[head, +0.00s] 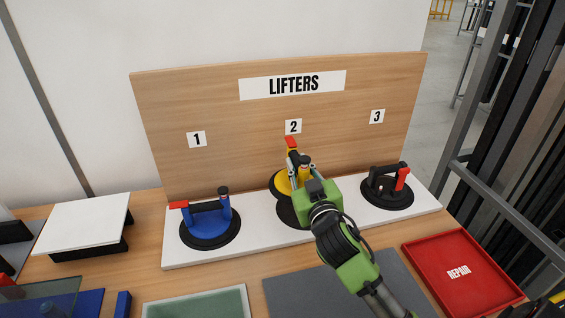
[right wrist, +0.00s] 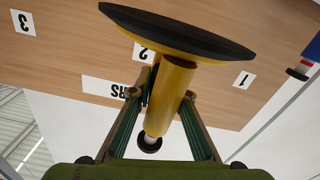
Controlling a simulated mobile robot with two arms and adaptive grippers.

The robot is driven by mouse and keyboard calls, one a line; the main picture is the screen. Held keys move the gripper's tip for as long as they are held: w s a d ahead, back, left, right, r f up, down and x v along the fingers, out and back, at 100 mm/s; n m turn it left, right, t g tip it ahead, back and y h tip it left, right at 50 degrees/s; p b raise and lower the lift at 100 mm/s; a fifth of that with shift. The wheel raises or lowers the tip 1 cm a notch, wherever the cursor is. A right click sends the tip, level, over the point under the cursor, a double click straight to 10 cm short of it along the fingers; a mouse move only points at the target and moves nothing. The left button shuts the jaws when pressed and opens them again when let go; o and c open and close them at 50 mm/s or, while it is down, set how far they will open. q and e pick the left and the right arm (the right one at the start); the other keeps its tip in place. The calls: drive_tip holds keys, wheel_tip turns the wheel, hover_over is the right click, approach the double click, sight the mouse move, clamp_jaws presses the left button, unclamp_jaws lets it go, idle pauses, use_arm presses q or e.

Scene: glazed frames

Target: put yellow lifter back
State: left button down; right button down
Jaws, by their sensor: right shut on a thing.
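The yellow lifter (head: 280,184) is at the middle of the rack, below the number 2 label (head: 293,127). Its red lever end (head: 291,142) points up and back. My right gripper (head: 303,173) is shut on its yellow handle and hides much of it. In the right wrist view, the yellow handle (right wrist: 168,97) is between the fingers, with the black suction disc (right wrist: 175,32) beyond them. A dark round disc (head: 288,212) shows on the white base under the lifter. I cannot tell whether the lifter touches it. My left gripper is not in view.
The blue lifter (head: 209,220) stands at place 1 and the black lifter (head: 387,188) at place 3, close on either side. The wooden LIFTERS board (head: 225,120) rises behind. A red REPAIR tray (head: 440,255) and a grey mat (head: 345,285) lie in front.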

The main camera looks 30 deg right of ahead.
drive_tip(key=d+f, duration=0.1)
drive_tip(key=f, duration=0.1)
drive_tip(key=d+f, duration=0.2)
drive_tip(key=shift+w, duration=0.4)
drive_tip(key=f, duration=0.3)
drive_tip(key=shift+d+f, duration=0.25)
drive_tip(key=shift+d, duration=0.1)
drive_tip(key=shift+f, duration=0.1)
drive_tip(key=shift+f, duration=0.15)
drive_tip(key=shift+f, duration=0.35)
drive_tip(key=shift+f+b, duration=0.15)
drive_tip(key=shift+b, duration=0.2)
drive_tip(key=c, duration=1.9)
unclamp_jaws()
drive_tip(key=shift+f, duration=0.2)
drive_tip(key=shift+s, duration=0.1)
